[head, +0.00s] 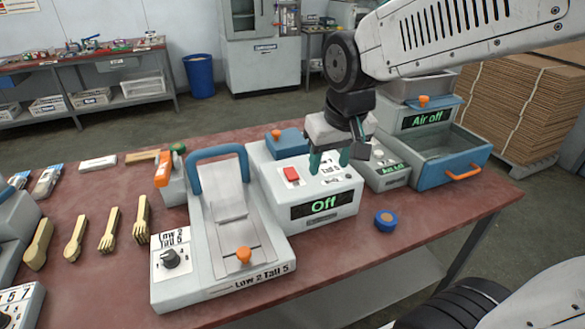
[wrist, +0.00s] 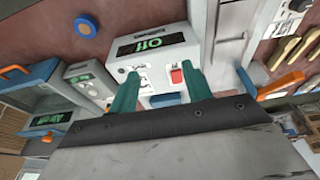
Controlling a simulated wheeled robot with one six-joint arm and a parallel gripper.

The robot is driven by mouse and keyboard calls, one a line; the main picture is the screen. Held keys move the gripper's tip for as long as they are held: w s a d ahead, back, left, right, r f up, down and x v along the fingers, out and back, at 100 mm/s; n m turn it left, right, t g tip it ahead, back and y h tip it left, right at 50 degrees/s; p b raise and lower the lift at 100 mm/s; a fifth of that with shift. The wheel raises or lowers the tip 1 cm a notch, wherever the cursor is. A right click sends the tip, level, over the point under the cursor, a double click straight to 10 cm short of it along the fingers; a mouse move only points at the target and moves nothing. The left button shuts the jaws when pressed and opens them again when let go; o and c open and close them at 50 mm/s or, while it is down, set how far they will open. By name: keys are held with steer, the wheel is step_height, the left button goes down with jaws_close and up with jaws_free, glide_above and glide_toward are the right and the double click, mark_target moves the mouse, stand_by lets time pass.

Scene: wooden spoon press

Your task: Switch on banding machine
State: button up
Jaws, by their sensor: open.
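A white machine (head: 262,175) with a green "Off" display (head: 323,205) stands mid-table; I take it to be the banding machine. On its sloped top are a red switch (head: 291,174) and small dark controls (head: 331,180). My gripper (head: 329,160) is open and empty over the right part of this top, right of the red switch. In the wrist view the machine (wrist: 150,28) lies beyond the teal fingers (wrist: 160,85), and the red switch (wrist: 176,76) shows between them, close to the right finger. I cannot tell whether a fingertip touches the panel.
A press with a blue handle (head: 218,152) stands left of the machine. A small unit (head: 385,165) and a blue-grey tray box reading "Air off" (head: 440,168) stand right. A blue-orange roll (head: 385,220) lies in front. Several wooden utensils (head: 110,230) lie left.

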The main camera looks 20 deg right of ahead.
steer(key=t, duration=0.1)
glide_toward(292, 175)
steer(key=x, duration=0.7)
steer(key=shift+w+d+f, duration=0.1)
steer(key=shift+f, duration=0.25)
